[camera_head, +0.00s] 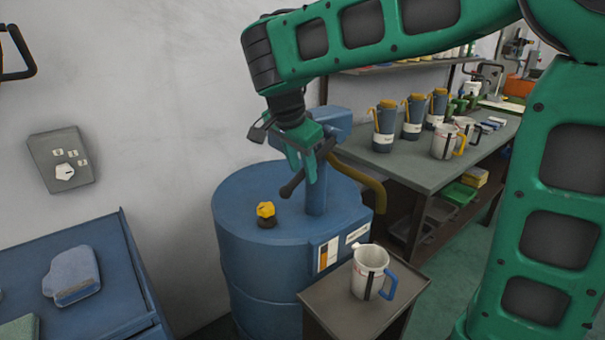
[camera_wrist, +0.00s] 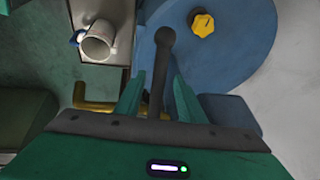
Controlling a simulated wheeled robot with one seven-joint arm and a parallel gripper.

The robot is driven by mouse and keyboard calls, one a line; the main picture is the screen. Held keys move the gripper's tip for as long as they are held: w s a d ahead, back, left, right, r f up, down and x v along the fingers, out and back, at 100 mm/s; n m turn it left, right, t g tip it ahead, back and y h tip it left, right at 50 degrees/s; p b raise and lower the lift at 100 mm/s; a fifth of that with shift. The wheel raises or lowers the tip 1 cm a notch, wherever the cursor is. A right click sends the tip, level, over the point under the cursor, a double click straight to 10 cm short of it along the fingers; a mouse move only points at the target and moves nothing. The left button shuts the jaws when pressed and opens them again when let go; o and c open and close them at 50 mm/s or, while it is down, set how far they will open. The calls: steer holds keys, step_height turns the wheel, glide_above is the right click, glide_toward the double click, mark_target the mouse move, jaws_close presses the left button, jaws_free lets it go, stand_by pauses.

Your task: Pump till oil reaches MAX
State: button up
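A blue drum (camera_head: 245,205) carries a blue pump post (camera_head: 318,185) with a dark lever handle (camera_head: 293,184). A yellow spout (camera_head: 365,180) curves down from the pump toward a measuring jug (camera_head: 367,262) with a blue handle on a small stand. In the wrist view the lever (camera_wrist: 161,70) lies between the two green fingers. My gripper (camera_head: 305,170) is around the lever, with gaps visible between lever and fingers in the wrist view, so it looks open. The jug (camera_wrist: 97,42) also shows there, seen from above. Its oil level and MAX mark cannot be read.
A yellow knob (camera_head: 265,210) sits on the drum top. The small stand (camera_head: 335,308) is in front of the drum. A workbench (camera_head: 395,172) with several jugs and cans is behind at right. A blue cabinet (camera_head: 110,255) with a cloth-like item is at left.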

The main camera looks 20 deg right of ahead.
steer(key=shift+x, duration=1.15)
steer(key=shift+a, duration=0.1)
jaws_close()
